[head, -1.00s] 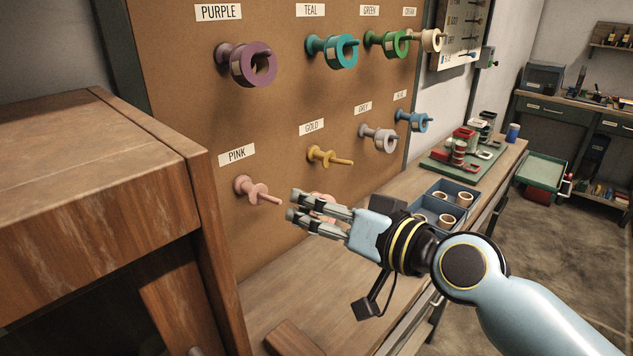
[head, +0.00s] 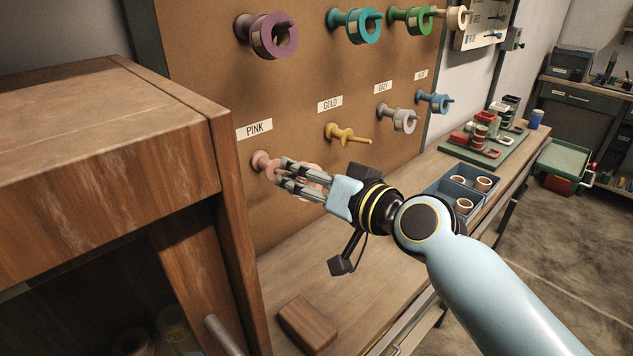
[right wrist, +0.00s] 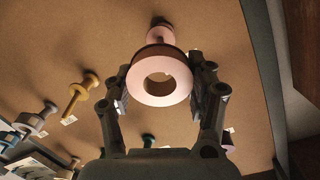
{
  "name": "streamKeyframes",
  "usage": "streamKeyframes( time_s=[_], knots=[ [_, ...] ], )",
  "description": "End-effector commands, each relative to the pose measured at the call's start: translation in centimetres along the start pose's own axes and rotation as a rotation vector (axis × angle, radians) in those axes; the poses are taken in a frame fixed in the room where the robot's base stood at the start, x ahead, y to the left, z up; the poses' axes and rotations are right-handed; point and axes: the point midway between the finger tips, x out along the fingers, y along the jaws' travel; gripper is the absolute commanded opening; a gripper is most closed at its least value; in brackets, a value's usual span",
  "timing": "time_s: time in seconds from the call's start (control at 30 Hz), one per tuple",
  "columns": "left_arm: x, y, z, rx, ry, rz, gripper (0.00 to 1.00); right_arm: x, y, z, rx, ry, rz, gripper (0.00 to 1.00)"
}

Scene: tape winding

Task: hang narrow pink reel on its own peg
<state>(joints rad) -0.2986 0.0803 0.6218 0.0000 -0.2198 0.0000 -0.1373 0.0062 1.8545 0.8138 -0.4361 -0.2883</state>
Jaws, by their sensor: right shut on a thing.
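The narrow pink reel (right wrist: 157,92) is between the two fingers of my right gripper (right wrist: 158,95), which is shut on it. In the head view a little of the reel shows behind the fingers of my right gripper (head: 278,176). The pink peg (head: 262,162) sticks out of the board under the PINK label (head: 254,129). Its outer part is hidden by my fingers. In the right wrist view the peg's flanged part (right wrist: 160,33) shows beyond the reel's upper rim. The reel's hole faces the camera; I cannot tell whether the peg tip is in it. My left gripper is not in view.
The gold peg (head: 343,133) is empty, right of the pink one. Purple (head: 273,36), teal (head: 355,25) and green (head: 409,19) reels hang above. A wooden cabinet (head: 215,150) stands close at left. A wooden block (head: 307,325) lies on the bench (head: 340,300).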

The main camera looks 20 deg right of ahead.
Motion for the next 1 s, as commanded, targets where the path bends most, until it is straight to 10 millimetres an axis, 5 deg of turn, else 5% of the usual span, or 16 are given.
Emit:
streamKeyframes(
  time_s=[0.6, 1.0],
  knots=[
    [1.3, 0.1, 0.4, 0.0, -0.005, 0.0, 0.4, 4.7, 0.1, 0.5, 0.001, 0.0, -0.001, 0.25],
    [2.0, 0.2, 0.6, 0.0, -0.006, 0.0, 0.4, 5.8, 0.2, 0.8, 0.0, 0.0, 0.0, 0.25]
  ],
)
